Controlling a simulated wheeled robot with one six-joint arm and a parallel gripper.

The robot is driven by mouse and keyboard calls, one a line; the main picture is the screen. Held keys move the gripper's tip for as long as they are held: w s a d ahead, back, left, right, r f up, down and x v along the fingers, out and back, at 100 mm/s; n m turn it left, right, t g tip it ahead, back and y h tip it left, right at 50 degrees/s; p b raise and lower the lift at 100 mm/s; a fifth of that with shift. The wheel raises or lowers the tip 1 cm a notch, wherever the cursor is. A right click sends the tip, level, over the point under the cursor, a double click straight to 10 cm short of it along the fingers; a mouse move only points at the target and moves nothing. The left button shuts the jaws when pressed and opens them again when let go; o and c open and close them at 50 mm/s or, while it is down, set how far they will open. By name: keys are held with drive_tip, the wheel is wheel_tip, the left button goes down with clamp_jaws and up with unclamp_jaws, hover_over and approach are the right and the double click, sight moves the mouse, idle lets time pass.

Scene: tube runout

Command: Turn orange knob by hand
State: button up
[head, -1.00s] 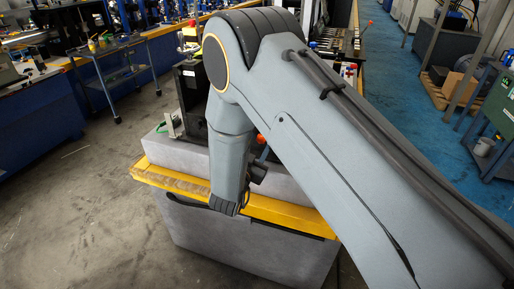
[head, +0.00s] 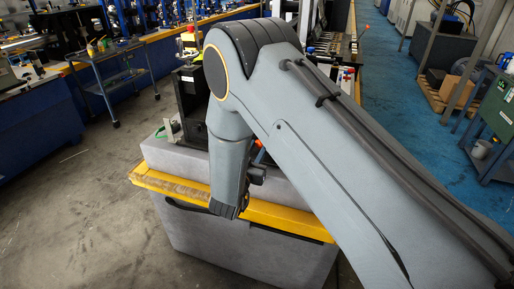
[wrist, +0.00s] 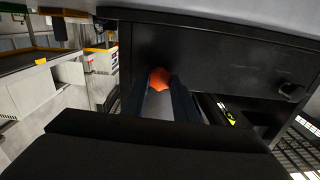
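The orange knob (wrist: 159,80) shows in the wrist view, in front of a black panel (wrist: 190,55). My gripper (wrist: 160,84) has its two dark fingers on either side of it, with the fingertips close to its left and right edges. I cannot tell whether the fingertips touch the knob or stand slightly apart from it. A grey surface shows between the fingers below the knob. In the head view my arm covers the gripper's work area. A small orange patch (head: 258,143) shows beside my arm there, and I cannot tell whether it is the knob.
A grey block with a yellow edge (head: 165,183) stands below my arm. A black machine part (head: 188,90) rises behind it. In the wrist view a dark round fitting (wrist: 291,90) sits on the panel at right. Open floor (head: 80,215) lies to the left.

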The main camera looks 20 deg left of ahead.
drive_tip(key=o, duration=0.4)
drive_tip(key=shift+o, duration=0.2)
drive_tip(key=s+p, duration=0.2)
drive_tip(key=s, duration=0.4)
drive_tip(key=shift+a, duration=0.25)
